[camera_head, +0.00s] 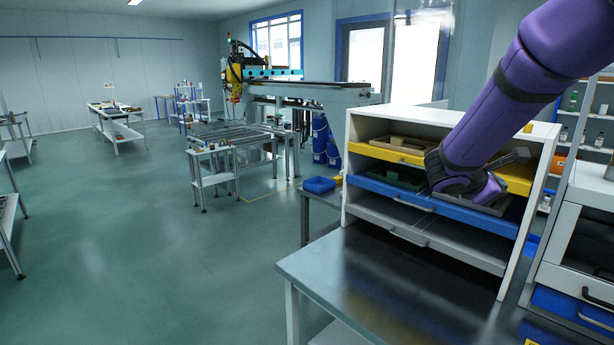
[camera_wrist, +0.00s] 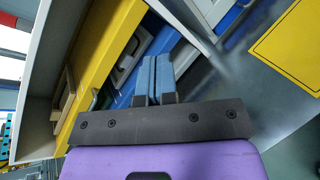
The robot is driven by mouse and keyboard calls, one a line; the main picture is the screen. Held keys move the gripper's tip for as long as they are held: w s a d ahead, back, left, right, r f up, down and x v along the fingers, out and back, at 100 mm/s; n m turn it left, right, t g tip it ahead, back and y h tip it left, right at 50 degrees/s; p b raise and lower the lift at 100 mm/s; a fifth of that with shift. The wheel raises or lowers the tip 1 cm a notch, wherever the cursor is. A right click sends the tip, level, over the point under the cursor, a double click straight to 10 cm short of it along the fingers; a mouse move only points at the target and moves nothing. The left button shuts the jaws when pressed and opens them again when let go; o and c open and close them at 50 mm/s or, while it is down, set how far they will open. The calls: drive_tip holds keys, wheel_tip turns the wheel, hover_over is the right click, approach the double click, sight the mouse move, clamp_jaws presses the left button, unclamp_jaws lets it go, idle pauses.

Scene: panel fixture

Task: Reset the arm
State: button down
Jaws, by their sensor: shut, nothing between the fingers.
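My purple arm reaches in from the top right of the head view to the front of the white drawer cabinet (camera_head: 348,165). My gripper shows in the wrist view (camera_wrist: 155,78) with its two blue-grey fingers side by side, shut and empty. The fingertips are hidden behind my wrist in the head view. The fingers point toward the cabinet's yellow drawer (camera_wrist: 106,45) and blue drawer (camera_wrist: 128,88). In the head view the yellow drawer (camera_head: 383,153) is above the blue drawer (camera_head: 390,194). I cannot tell whether the fingers touch the cabinet.
A grey drawer (camera_head: 425,240) is lowest in the cabinet. A dark metal table (camera_head: 370,285) lies in front, its visible top clear. A second cabinet (camera_head: 590,215) stands close on the right. A blue bin (camera_head: 319,185) is behind at left. Open green floor (camera_head: 130,230) is to the left.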

drive_tip(key=s+a+r+m+y, duration=0.2)
drive_tip(key=s+a+m+y, duration=0.2)
drive_tip(key=s, duration=0.6)
drive_tip(key=s+a+r+m+y, duration=0.2)
drive_tip(key=s+a+m+y, duration=0.2)
drive_tip(key=s, duration=0.7)
drive_tip(key=s+a+r+m+y, duration=0.1)
drive_tip(key=s+a+m+y, duration=0.3)
drive_tip(key=s+m, duration=0.3)
drive_tip(key=shift+s+r+m+y, duration=0.4)
drive_tip(key=shift+s+y, duration=0.1)
drive_tip(key=shift+s, duration=1.2)
drive_tip(key=shift+a, duration=0.1)
